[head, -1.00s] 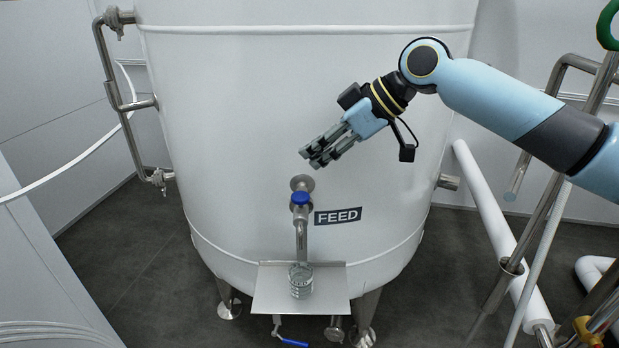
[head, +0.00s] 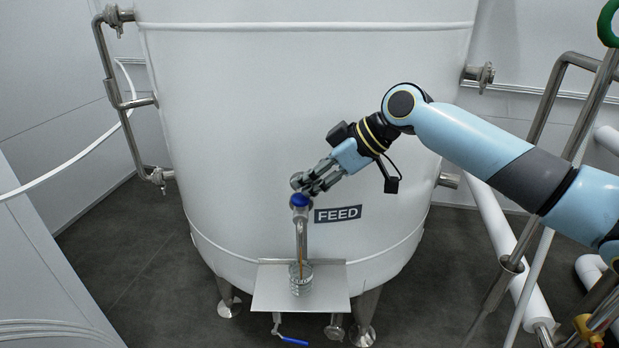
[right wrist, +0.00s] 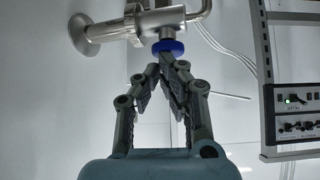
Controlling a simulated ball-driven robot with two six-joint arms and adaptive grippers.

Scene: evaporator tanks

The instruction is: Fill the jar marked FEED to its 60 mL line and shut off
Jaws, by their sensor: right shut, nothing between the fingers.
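The glass jar (head: 301,287) stands upright on a small metal shelf (head: 270,297) under the spout (head: 301,240) of the tank tap. A thin amber stream shows between the spout and the jar. The liquid level and the jar's lines are too small to read. The tap's blue knob (head: 300,200) is beside the FEED label (head: 338,214). My right gripper (head: 303,187) is shut and empty, its fingertips at the knob. In the right wrist view my fingertips (right wrist: 167,57) meet at the blue knob (right wrist: 168,47), close to or touching it. My left gripper is out of view.
The large white tank (head: 240,120) fills the middle. A blue-handled valve (head: 293,341) hangs below the shelf. Pipes (head: 500,225) stand at the right and a side pipe (head: 118,90) at the left. A control panel (right wrist: 296,112) shows in the right wrist view.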

